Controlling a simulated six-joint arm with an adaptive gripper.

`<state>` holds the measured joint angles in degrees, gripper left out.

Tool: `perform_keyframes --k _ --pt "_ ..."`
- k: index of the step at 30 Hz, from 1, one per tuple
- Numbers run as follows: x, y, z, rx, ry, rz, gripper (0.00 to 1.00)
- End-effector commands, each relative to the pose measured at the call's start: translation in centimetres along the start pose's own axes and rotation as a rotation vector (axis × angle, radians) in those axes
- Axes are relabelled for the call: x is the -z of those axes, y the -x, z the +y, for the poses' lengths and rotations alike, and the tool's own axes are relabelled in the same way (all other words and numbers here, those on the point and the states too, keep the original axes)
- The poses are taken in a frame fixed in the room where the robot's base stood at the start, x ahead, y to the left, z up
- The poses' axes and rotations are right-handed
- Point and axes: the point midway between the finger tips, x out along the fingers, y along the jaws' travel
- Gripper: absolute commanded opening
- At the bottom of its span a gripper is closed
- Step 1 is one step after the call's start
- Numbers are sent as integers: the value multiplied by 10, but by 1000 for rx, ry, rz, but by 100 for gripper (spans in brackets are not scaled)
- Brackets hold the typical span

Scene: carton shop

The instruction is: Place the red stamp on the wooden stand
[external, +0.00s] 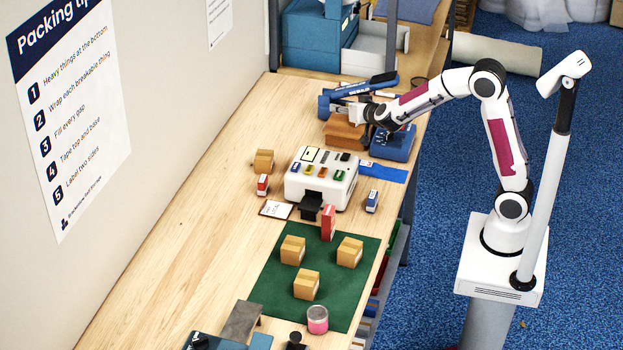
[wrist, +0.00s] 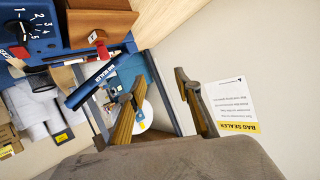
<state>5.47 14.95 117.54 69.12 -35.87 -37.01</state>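A small red-and-white stamp (external: 262,185) stands upright on the bench, left of the white machine. A taller red block-shaped item (external: 328,223) stands at the front of that machine; I cannot tell its kind. A brown block (external: 343,132), which looks like the wooden stand, sits at the back beside the blue machine. It also shows at the top of the wrist view (wrist: 97,24), with a small red-and-white piece (wrist: 99,38) in front of it. My gripper (external: 358,112) is above the back of the bench. In the wrist view my gripper (wrist: 159,80) has its fingers apart, with nothing between them.
The white machine (external: 321,180) stands mid-bench, with a blue stamp (external: 372,201) to its right. Several small cartons sit on and near the green mat (external: 267,283). The blue bag sealer (external: 366,86) is close to my gripper. The bench's left side is clear.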

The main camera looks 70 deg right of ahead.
Motion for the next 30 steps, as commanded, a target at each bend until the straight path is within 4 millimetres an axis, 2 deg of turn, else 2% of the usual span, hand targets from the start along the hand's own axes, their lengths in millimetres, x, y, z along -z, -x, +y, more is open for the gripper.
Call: perform_keyframes --k 6,10,15,23,30 --pt "8 54 -45 226 24 -61 33" --pt "6 90 -64 342 54 -109 33" --pt "-5 140 -77 471 110 -182 33" --pt "-33 216 -73 610 226 -308 33" --pt "-67 277 -41 668 357 -430 33"
